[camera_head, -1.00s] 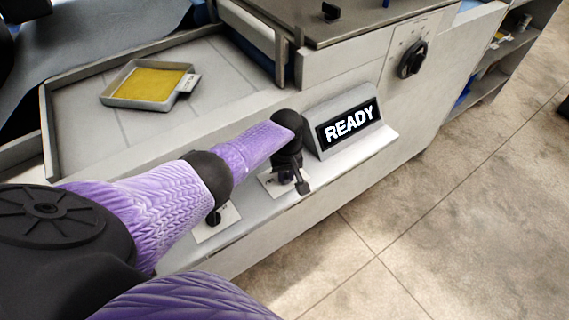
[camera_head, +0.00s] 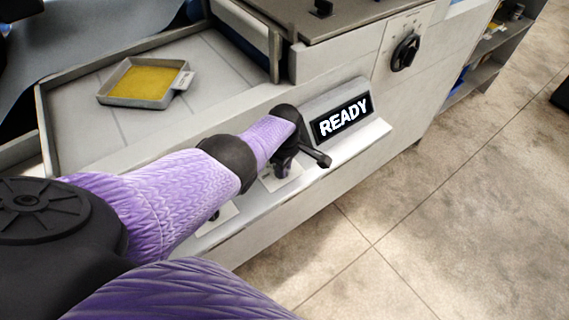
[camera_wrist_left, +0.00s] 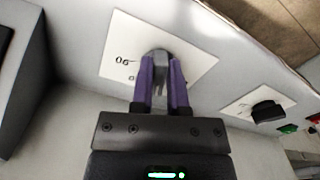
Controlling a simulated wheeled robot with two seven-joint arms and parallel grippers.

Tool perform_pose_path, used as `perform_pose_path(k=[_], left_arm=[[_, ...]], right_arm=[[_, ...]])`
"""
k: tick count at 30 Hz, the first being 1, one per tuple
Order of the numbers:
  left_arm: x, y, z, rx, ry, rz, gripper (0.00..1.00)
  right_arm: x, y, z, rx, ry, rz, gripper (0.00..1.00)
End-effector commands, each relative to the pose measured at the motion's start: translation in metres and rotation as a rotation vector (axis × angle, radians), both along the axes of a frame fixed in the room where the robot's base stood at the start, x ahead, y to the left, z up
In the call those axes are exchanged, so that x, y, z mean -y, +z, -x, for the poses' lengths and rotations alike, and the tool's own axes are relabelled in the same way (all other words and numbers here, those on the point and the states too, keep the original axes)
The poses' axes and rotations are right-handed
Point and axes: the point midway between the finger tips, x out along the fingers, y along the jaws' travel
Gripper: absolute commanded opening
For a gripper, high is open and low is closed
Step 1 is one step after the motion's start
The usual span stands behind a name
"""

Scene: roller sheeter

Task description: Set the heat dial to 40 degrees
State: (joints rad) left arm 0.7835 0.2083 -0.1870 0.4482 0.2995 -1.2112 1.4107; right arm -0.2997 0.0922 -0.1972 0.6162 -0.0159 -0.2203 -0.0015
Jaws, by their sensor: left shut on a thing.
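My left gripper (camera_wrist_left: 162,68) is shut on a grey dial knob (camera_wrist_left: 158,54) in the left wrist view, with one purple finger on each side of it. The knob stands on a white scale plate (camera_wrist_left: 198,62) with printed numbers and tick marks. One number, seen upside down, looks like 90. The knob's pointer and its exact setting are hidden by the fingers. In the head view my left gripper (camera_head: 284,158) reaches the same plate (camera_head: 280,178) on the machine's front, left of the READY display (camera_head: 343,118). My right gripper is in neither view.
A second black knob (camera_wrist_left: 268,111) sits on its own plate beside the held one. A larger black dial (camera_head: 405,52) is at the upper right of the machine. A tray (camera_head: 128,103) with a yellow sheet lies on the machine bed.

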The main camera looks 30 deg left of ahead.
Motion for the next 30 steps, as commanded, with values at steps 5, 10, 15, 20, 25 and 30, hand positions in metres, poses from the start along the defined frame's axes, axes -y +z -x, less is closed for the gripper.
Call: perform_pose_path(k=[5, 10, 15, 20, 25, 30], left_arm=[[-0.0010, 0.0014, -0.0016, 0.004, 0.034, -0.003, 0.00], [-0.0013, 0.0016, -0.0019, 0.004, 0.045, -0.004, 0.00], [-0.0014, 0.0017, -0.0020, 0.004, 0.046, -0.004, 0.00], [-0.0015, 0.0018, -0.0021, 0.005, 0.045, -0.004, 0.23], [-0.0010, 0.0013, -0.0015, 0.003, 0.045, -0.003, 0.54], [-0.0007, 0.0008, -0.0011, 0.002, 0.045, -0.002, 0.54]], right_arm=[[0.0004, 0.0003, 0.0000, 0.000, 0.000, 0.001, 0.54], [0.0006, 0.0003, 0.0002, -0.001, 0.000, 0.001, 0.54], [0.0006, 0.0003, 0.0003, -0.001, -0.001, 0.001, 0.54], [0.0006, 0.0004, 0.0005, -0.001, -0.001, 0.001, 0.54], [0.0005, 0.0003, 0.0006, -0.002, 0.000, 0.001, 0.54], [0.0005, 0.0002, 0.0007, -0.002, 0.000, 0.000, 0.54]])
